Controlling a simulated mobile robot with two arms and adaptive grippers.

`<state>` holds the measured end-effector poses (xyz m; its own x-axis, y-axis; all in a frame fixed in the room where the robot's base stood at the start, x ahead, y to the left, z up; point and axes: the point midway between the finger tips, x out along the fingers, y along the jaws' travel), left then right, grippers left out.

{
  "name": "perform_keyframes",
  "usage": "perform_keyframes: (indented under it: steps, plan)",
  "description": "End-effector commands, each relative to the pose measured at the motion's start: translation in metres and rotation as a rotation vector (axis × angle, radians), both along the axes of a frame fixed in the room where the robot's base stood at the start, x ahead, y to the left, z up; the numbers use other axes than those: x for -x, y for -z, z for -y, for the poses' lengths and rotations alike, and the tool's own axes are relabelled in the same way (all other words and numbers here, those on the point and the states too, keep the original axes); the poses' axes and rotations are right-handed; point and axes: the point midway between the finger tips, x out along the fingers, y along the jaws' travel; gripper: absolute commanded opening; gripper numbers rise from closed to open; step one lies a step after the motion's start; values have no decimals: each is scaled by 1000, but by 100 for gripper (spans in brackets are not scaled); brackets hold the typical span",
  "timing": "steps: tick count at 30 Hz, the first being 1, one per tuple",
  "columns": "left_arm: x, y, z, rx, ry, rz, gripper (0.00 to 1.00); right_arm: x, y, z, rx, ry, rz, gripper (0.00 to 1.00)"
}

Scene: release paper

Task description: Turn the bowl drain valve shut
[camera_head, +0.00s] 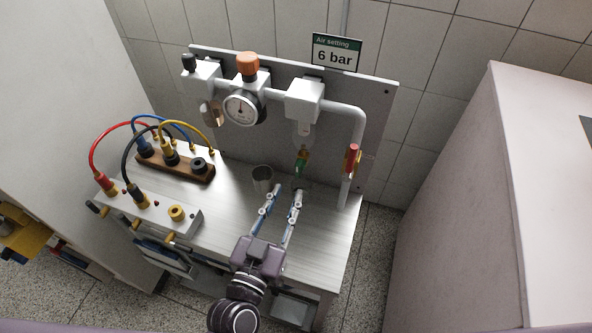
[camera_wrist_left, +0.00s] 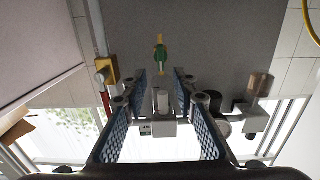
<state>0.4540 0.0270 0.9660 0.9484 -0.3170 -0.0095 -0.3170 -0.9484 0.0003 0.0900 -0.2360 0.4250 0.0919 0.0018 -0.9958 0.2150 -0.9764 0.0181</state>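The bowl drain valve (camera_head: 302,160), a small green piece with a yellow part, hangs under the clear filter bowl (camera_head: 303,133) on the pipe assembly. In the left wrist view the drain valve (camera_wrist_left: 160,55) shows past the fingertips, in line with the space between them. My left gripper (camera_head: 287,190) is open and empty, its two long fingers spread over the bench top. In the head view its fingertips are just below the valve; I see no contact. The left gripper's fingers (camera_wrist_left: 160,85) also show spread in the wrist view. The valve's exact angle is too small to tell. My right gripper is not in view.
A red-handled valve (camera_head: 352,158) is on the right downpipe. A gauge (camera_head: 240,109) and orange knob (camera_head: 247,64) are upper left. A metal cup (camera_head: 262,178) stands left of the fingers. Terminal blocks with cables (camera_head: 175,160) occupy the bench's left. The bench's right (camera_head: 325,232) is clear.

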Motion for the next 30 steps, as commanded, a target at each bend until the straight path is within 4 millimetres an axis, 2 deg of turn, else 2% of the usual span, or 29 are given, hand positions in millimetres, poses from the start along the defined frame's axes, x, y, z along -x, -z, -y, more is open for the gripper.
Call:
perform_keyframes:
  steps: [5,12,16,21,28,30]
  plan:
    - [-15,-4,3,4,-11,13,26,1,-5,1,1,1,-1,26]
    - [-52,-5,15,4,-10,11,26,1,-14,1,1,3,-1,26]
    - [-66,-3,19,3,-10,10,26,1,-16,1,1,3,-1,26]
    - [-74,-2,22,3,-10,10,26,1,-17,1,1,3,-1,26]
    - [-75,-2,22,3,-9,9,26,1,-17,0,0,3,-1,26]
    - [-74,-2,22,3,-9,9,18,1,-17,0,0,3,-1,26]
